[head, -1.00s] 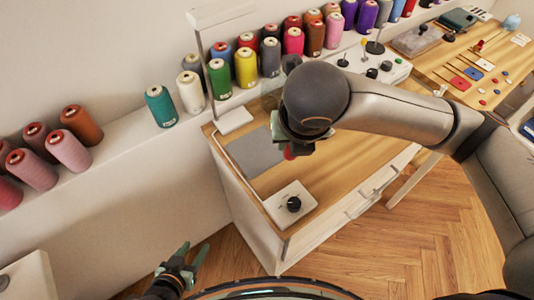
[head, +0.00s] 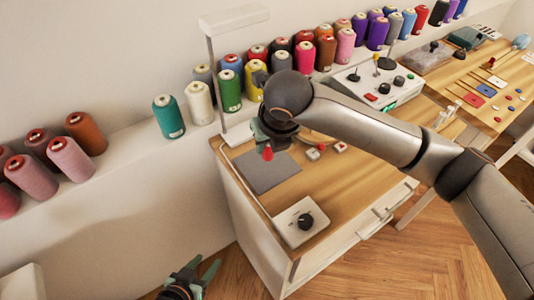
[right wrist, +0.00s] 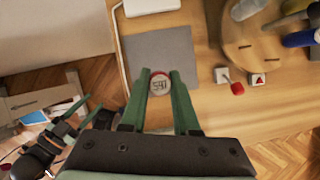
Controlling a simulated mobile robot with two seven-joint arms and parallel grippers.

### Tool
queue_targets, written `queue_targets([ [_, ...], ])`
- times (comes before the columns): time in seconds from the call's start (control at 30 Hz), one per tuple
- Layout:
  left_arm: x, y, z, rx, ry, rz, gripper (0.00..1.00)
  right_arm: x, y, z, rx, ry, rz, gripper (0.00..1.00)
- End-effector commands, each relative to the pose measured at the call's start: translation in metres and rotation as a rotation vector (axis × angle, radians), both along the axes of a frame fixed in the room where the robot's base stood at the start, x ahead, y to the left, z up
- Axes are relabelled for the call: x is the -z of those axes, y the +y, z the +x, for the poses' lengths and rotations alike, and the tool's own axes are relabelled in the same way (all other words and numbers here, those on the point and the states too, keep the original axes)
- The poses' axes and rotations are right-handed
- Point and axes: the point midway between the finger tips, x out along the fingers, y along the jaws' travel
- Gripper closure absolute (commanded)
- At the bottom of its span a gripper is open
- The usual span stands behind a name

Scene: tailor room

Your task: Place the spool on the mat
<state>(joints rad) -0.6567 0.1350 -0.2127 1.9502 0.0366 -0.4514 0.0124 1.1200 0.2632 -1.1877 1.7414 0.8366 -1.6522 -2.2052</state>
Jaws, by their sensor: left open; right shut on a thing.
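The spool shows as a small red piece (head: 267,154) below my right gripper (head: 269,143) in the head view. The right wrist view shows its round pale top with dark digits (right wrist: 159,85) between the two green fingers, which are shut on it. The flat grey mat (head: 262,177) lies on the wooden table. The spool is over the mat's far part in the head view; whether it touches the mat is unclear. In the right wrist view it overlaps the mat's (right wrist: 160,50) lower edge. My left gripper (head: 196,275) is open and empty, low beside the table.
A white block with a black knob (head: 302,223) sits at the table's near corner. A lamp post (head: 213,80) stands at the left edge. Small red-and-white pieces (head: 313,154) lie right of the mat. A control box (head: 377,86) and a shelf of thread cones are behind.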

Motion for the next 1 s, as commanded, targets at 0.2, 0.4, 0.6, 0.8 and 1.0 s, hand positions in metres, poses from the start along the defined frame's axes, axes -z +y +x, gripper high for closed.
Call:
queue_targets([
  [0.2,0.000,-0.002,0.005,0.005,-0.008,-0.003,0.50,0.024,0.003,0.020,0.001,-0.001,0.002,1.00],
  [0.4,0.001,-0.003,0.005,0.007,-0.007,-0.003,0.50,0.038,0.003,0.027,0.001,0.001,0.000,1.00],
  [0.6,0.002,-0.005,0.004,0.011,-0.004,-0.005,0.50,0.063,0.003,0.027,0.000,0.000,0.000,1.00],
  [0.8,0.001,-0.006,0.004,0.013,-0.005,-0.008,0.50,0.062,0.003,0.027,0.000,-0.002,0.001,1.00],
  [1.0,0.000,-0.006,0.004,0.013,-0.006,-0.008,0.50,0.065,0.003,0.027,0.000,-0.002,0.002,0.66],
])
